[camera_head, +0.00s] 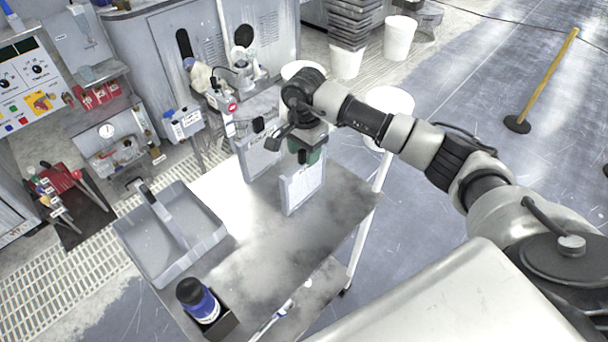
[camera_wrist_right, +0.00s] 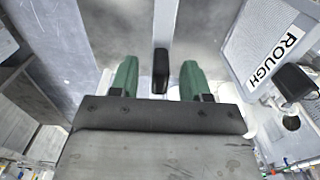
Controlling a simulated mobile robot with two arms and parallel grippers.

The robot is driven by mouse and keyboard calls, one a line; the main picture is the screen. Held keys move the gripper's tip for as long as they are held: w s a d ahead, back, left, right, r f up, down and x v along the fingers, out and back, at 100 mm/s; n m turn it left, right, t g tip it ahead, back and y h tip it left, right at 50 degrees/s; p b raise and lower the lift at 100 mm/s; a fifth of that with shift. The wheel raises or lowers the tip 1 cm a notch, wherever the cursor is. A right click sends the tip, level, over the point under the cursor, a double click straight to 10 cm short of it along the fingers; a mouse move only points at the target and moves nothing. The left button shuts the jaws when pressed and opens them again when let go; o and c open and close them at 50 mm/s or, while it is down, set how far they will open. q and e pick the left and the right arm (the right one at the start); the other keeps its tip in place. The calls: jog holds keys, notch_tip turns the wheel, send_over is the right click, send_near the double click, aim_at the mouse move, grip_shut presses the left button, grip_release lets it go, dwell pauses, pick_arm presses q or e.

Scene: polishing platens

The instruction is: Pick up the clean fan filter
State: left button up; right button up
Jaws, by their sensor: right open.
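Two upright pale grey panels with black handles stand on the metal cart top. My right gripper (camera_head: 308,153) is over the nearer panel (camera_head: 302,187), the one nearer the cart's right edge. In the right wrist view, its green fingers (camera_wrist_right: 160,82) are open on either side of that panel's black handle (camera_wrist_right: 161,70). I see no contact. The other panel (camera_head: 259,160) stands behind and to the left; in the wrist view a panel marked "ROUGH" (camera_wrist_right: 262,45) is at the right. No label is readable on the nearer panel. My left gripper is not in view.
The cart top (camera_head: 255,245) is clear in front of the panels. A grey tray (camera_head: 152,262) is at its left, and a blue bottle (camera_head: 196,298) is at the front. White buckets (camera_head: 399,38) and a yellow post (camera_head: 545,75) stand beyond.

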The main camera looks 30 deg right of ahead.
jog(key=shift+f, duration=0.55)
grip_shut()
jog(key=shift+r, duration=0.15)
